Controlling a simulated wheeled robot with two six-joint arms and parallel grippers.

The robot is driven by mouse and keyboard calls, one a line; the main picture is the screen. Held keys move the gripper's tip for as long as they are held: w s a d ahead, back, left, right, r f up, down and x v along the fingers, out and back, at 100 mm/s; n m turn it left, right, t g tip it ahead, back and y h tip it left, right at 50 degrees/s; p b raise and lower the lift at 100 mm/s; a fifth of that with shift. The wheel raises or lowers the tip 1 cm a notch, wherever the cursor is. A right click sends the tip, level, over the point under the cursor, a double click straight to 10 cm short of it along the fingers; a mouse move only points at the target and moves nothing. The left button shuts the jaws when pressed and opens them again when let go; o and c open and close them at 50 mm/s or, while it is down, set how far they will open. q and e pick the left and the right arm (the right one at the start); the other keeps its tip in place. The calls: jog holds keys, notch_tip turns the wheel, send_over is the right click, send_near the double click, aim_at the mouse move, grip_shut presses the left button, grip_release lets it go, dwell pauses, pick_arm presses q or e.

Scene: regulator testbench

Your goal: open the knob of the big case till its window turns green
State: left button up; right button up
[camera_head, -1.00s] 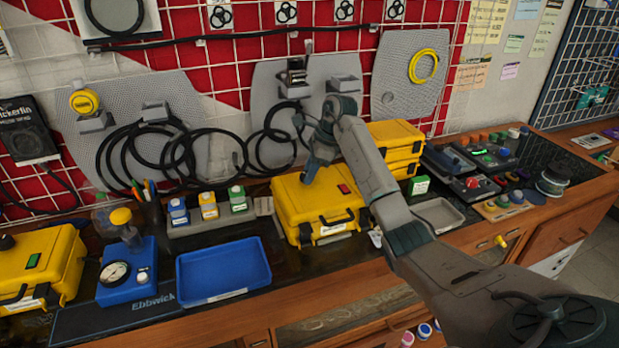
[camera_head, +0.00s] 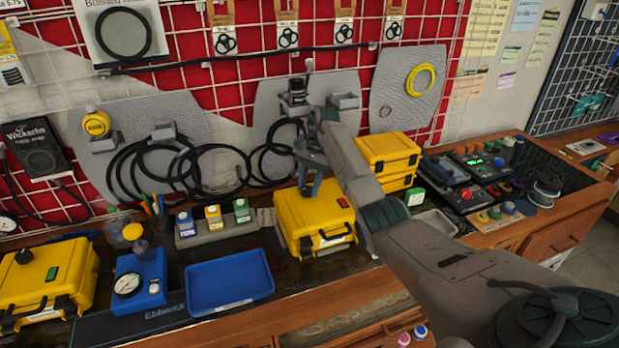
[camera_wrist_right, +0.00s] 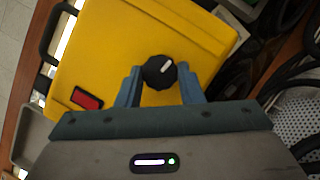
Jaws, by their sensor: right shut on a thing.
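The yellow case (camera_head: 305,214) in the middle of the bench has a black round knob with a white pointer line on its lid; the knob (camera_wrist_right: 159,72) shows best in the right wrist view. Its small window (camera_wrist_right: 87,98) is red, and it also shows red in the head view (camera_head: 343,202). My right gripper (camera_wrist_right: 160,78) is over the lid, one finger on each side of the knob, shut on it. In the head view the right gripper (camera_head: 310,188) hides the knob. My left gripper is not in view.
Two stacked yellow cases (camera_head: 388,148) stand behind and right. Another yellow case (camera_head: 40,290) with a black knob is at the far left. A blue tray (camera_head: 228,283), a blue gauge unit (camera_head: 140,280) and a bottle rack (camera_head: 214,228) lie left of the middle case.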

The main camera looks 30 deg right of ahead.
jog(key=shift+w+r+n+g+p, duration=0.1)
jog(key=shift+n+g+p, duration=0.3)
jog(key=shift+n, duration=0.5)
jog(key=o, duration=1)
jog(key=p+v, duration=0.2)
jog(key=v, duration=0.4)
jog(key=shift+a+r+p, duration=0.1)
jog(key=shift+p, duration=0.25)
jog(key=shift+w+d+r, duration=0.15)
jog(key=shift+d+r, duration=0.1)
jog(key=shift+r, duration=0.3)
